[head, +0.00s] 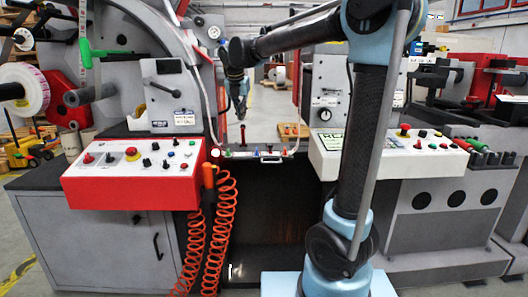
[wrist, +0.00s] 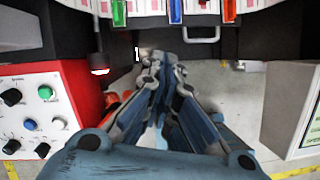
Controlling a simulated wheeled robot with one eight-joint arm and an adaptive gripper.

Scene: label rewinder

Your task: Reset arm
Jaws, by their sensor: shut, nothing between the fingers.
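My arm rises in front of the machine and reaches out to the left in the head view. My gripper (head: 241,114) hangs pointing down in the gap between the two control panels, above the tool strip. It is shut and holds nothing. In the wrist view my gripper (wrist: 163,68) shows its blue and grey fingers pointing away from the camera, brought together at the tips, with open floor beyond them.
A red-fronted control panel (head: 100,188) stands left, with coiled orange hoses (head: 220,225) beside it. A white panel (head: 392,166) stands right. A strip with coloured tools (head: 262,154) spans the gap. A wooden block (head: 293,130) sits behind it.

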